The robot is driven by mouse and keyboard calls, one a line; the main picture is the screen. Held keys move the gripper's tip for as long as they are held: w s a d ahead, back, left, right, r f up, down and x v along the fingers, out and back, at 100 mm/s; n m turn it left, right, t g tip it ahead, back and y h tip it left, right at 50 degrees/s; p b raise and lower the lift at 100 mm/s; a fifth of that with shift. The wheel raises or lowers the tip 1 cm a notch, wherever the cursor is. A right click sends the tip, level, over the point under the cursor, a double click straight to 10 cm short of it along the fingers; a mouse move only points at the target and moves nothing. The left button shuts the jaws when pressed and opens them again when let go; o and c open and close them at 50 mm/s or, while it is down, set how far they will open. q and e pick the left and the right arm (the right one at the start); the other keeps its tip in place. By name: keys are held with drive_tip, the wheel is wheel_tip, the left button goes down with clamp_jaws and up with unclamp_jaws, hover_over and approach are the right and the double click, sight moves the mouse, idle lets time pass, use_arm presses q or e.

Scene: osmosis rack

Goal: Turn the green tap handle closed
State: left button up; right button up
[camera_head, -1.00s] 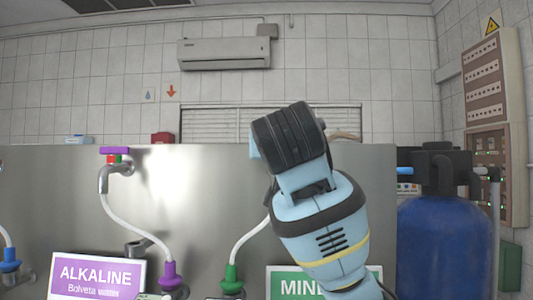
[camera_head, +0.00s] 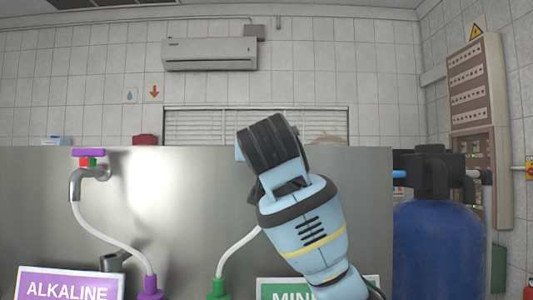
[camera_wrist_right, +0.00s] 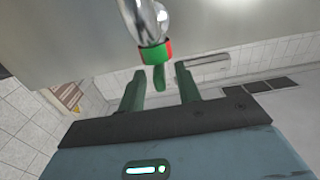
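The tap with the green handle (camera_wrist_right: 158,77) shows in the right wrist view: a shiny metal spout (camera_wrist_right: 145,20), a red and green collar (camera_wrist_right: 155,52) and the narrow green handle. My right gripper (camera_wrist_right: 159,69) is open, one finger on each side of the handle in that view, with visible gaps to both. I cannot tell whether the fingertips reach past the handle in depth. In the head view my right arm (camera_head: 305,225) hides this tap and the gripper's fingers. My left gripper is not in view.
A steel panel (camera_head: 150,215) spans the front. A second tap with a purple handle (camera_head: 88,153) is at left, above the ALKALINE sign (camera_head: 68,286). A white hose (camera_head: 238,246) runs down to a green fitting (camera_head: 218,289). A blue tank (camera_head: 440,245) stands at right.

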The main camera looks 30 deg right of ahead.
drive_tip(key=shift+x, duration=1.2)
clamp_jaws()
